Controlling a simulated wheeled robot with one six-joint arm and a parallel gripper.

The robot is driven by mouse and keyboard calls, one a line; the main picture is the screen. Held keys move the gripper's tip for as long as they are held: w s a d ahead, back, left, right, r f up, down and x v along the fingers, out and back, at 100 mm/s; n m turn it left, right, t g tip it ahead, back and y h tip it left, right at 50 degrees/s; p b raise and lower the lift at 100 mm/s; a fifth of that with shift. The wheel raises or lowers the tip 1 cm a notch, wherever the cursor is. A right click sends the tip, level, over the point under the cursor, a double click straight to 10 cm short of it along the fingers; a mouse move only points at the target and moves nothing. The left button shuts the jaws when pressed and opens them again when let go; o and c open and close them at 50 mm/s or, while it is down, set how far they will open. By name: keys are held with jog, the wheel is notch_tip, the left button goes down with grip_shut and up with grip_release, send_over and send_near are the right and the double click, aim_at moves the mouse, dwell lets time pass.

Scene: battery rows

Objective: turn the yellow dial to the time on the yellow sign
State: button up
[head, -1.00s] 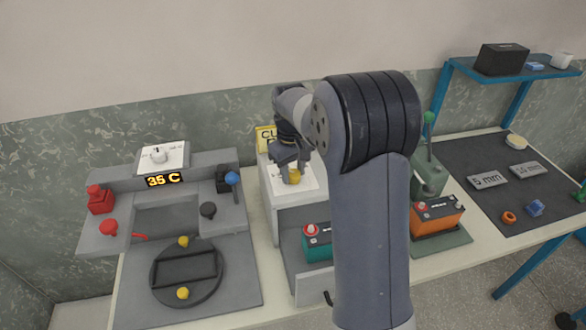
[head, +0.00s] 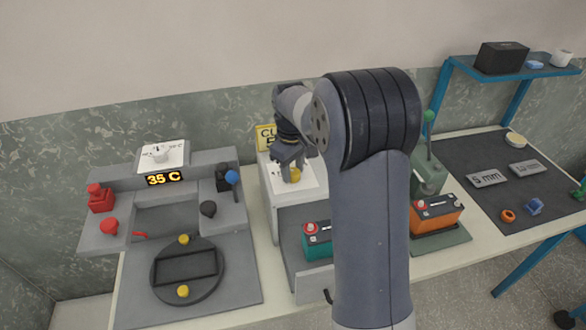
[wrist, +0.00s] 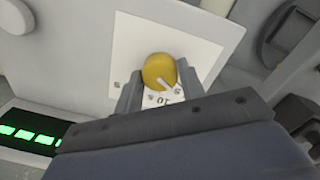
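The yellow dial (wrist: 158,70) sits on a white plate (wrist: 125,45) in the wrist view. Its pale pointer mark faces the lower right, near a printed "10". My gripper (wrist: 159,66) has one finger on each side of the dial, very close to it. I cannot tell whether the fingers press on it. In the head view the dial (head: 295,174) shows at my gripper (head: 291,166). The yellow sign (head: 265,138) stands behind; my arm hides most of its text, and only "CU" and part of a second line show.
A green-lit display (wrist: 30,135) is at the left of the wrist view. A grey station with a "35 C" display (head: 165,179) stands left. A teal battery (head: 318,240) and an orange battery (head: 437,214) flank my arm. A dark mat (head: 490,200) lies right.

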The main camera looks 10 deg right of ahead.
aim_at(292, 172)
jog(key=o, duration=0.4)
jog(key=shift+r, duration=0.1)
notch_tip(292, 172, up, 11)
jog(key=shift+s+a+f+b, duration=0.1)
jog(key=shift+a+f+b, duration=0.05)
jog(key=shift+b, duration=0.3)
jog(key=shift+f, duration=0.1)
notch_tip(292, 172, down, 11)
jog(key=shift+r+p, duration=0.1)
jog(key=shift+p, duration=0.35)
dwell(0.4)
